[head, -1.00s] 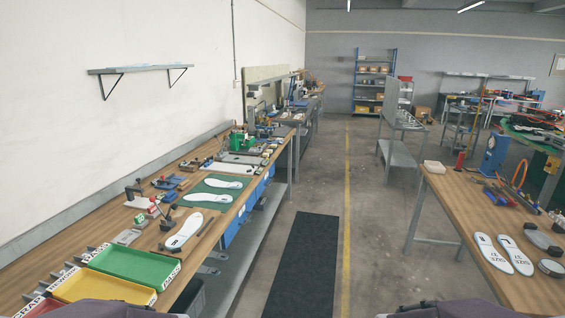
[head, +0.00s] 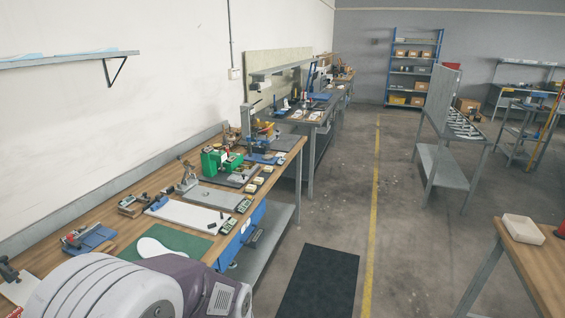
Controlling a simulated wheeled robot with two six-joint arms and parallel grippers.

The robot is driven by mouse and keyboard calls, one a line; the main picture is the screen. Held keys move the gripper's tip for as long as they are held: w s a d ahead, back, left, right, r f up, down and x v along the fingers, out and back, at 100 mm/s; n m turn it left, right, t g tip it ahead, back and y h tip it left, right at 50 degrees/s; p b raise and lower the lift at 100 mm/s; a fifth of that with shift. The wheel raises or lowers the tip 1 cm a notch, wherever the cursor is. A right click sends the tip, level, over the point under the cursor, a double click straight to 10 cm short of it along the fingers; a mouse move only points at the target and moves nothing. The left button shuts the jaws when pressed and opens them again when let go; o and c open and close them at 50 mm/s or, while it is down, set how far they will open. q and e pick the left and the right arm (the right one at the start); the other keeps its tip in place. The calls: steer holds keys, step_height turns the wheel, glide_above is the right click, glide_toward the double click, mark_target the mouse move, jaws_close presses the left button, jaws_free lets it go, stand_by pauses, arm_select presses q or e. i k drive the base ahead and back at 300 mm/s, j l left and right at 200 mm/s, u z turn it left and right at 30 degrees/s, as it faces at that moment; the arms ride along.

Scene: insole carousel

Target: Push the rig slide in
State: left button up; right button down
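Several small rigs stand along the wooden bench on the left. One is a green device (head: 214,161) on a dark base plate. A blue and metal clamp rig (head: 88,237) sits nearer, by the wall side. A grey flat plate (head: 215,198) lies between them, beside a white board (head: 190,215). Which of these carries the slide, and how far out it is, I cannot tell at this size. A large white and purple link of my own arm covers the lower left. Neither gripper shows.
A green mat (head: 190,245) with a white insole (head: 160,247) lies on the near bench, partly behind my arm. The aisle floor with a black mat (head: 318,283) is open. A second wooden table (head: 535,262) stands at the right.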

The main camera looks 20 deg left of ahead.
mark_target(239, 179)
steer(key=i+u, duration=0.45)
steer(key=i, duration=0.15)
steer(key=i+l+u, duration=0.25)
steer(key=i+u, duration=0.5)
steer(key=u, duration=0.15)
steer(key=i+l+u, duration=0.1)
steer(key=i+u, duration=0.25)
steer(key=i+l+u, duration=0.15)
steer(key=u, duration=0.25)
steer(key=i, duration=0.05)
